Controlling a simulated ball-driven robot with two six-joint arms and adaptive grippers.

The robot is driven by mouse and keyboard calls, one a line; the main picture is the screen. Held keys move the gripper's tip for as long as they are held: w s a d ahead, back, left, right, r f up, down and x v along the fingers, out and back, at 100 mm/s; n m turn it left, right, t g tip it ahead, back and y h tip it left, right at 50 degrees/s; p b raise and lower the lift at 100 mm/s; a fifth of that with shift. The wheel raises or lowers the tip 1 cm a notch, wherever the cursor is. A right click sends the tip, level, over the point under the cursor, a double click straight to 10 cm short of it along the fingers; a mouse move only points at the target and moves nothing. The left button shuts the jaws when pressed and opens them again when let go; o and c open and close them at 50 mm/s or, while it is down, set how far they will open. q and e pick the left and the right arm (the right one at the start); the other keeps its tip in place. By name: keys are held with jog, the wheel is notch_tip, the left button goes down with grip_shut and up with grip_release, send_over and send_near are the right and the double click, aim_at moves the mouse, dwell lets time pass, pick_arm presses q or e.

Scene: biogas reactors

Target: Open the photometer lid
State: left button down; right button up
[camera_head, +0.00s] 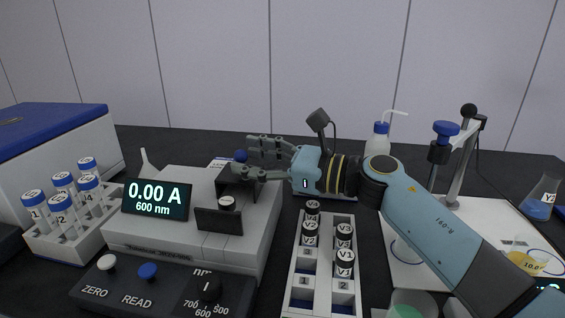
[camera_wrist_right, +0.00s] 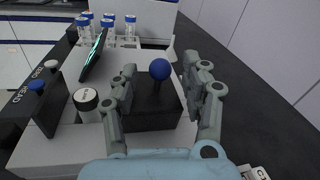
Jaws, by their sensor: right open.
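The photometer (camera_head: 190,243) is a pale grey box with a lit display (camera_head: 157,199) reading 0.00 A, 600 nm. Its dark lid block (camera_wrist_right: 152,112) carries an upright stem with a blue ball knob (camera_wrist_right: 160,69); the knob also shows in the head view (camera_head: 240,156). My right gripper (camera_head: 246,157) reaches in from the right over the photometer. In the right wrist view its open fingers (camera_wrist_right: 161,66) stand on either side of the knob, with gaps visible. The lid looks down, though the fingers partly hide it in the head view. My left gripper is out of view.
A black-capped vial (camera_head: 227,203) stands beside the lid, behind a dark panel (camera_head: 218,221). A control panel (camera_head: 150,290) lies in front. A rack of blue-capped tubes (camera_head: 55,246) is left; a rack of black-capped vials (camera_head: 322,285) is right. A stand with a white base (camera_head: 500,232) is farther right.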

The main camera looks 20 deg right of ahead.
jog(key=v, duration=0.9)
jog(key=shift+s+d, duration=0.2)
